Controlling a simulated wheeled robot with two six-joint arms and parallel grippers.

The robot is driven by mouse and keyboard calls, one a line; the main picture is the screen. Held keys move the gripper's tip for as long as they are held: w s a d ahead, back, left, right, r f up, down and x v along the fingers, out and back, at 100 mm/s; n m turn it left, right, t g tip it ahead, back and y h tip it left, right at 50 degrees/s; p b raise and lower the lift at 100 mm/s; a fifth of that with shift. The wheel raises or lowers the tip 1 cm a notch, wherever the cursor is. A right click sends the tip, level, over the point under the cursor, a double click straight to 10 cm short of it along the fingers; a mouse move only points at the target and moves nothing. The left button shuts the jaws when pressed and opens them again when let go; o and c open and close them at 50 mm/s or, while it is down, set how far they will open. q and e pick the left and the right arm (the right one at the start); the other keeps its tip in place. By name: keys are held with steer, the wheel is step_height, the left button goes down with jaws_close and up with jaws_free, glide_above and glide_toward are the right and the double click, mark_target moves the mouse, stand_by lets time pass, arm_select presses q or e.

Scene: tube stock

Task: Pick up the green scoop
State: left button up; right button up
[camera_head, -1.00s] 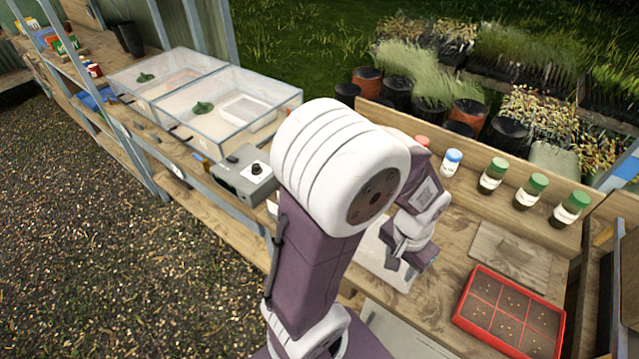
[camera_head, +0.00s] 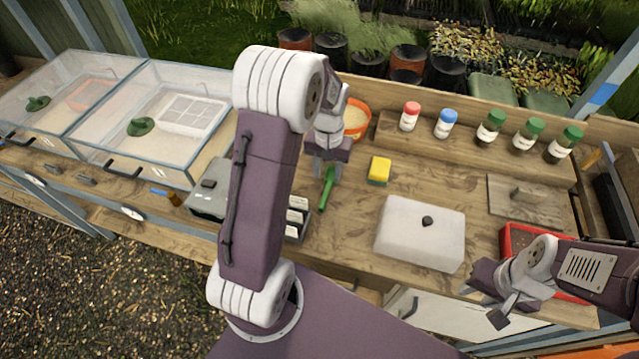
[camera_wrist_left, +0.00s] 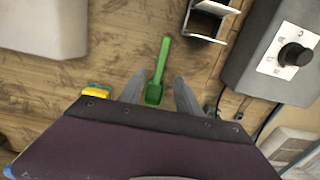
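The green scoop (camera_head: 326,188) lies on the wooden bench below my left gripper (camera_head: 327,172) in the head view. In the left wrist view the green scoop (camera_wrist_left: 158,72) lies lengthwise, its broad end between the two open fingers of my left gripper (camera_wrist_left: 162,92). The fingers stand apart on either side of it; I cannot tell how high they are above the bench. My right gripper (camera_head: 494,304) is at the lower right in the head view, over the front of the bench near the red tray (camera_head: 515,242); its fingers look spread and hold nothing visible.
A yellow sponge (camera_head: 379,170) lies right of the scoop. A white lidded box (camera_head: 421,233) stands farther right. A grey control box (camera_head: 208,190) and a small divided holder (camera_head: 297,219) are left of the scoop. Several capped bottles (camera_head: 490,128) and an orange-rimmed pot (camera_head: 356,121) stand behind.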

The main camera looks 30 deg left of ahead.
mark_target(325, 195)
arm_select(q)
steer(key=f, duration=0.4)
steer(key=shift+a, duration=0.25)
steer(key=f, duration=0.3)
steer(key=s+f, duration=0.1)
steer(key=shift+d+f+p, duration=0.3)
steer(key=shift+p, duration=0.05)
steer(key=shift+w+a+f, duration=0.15)
steer(key=shift+a+f, duration=0.05)
steer(key=shift+f, duration=0.1)
steer(key=shift+d+r, duration=0.1)
steer(key=shift+d, duration=0.05)
steer(key=shift+f, duration=0.25)
jaws_close()
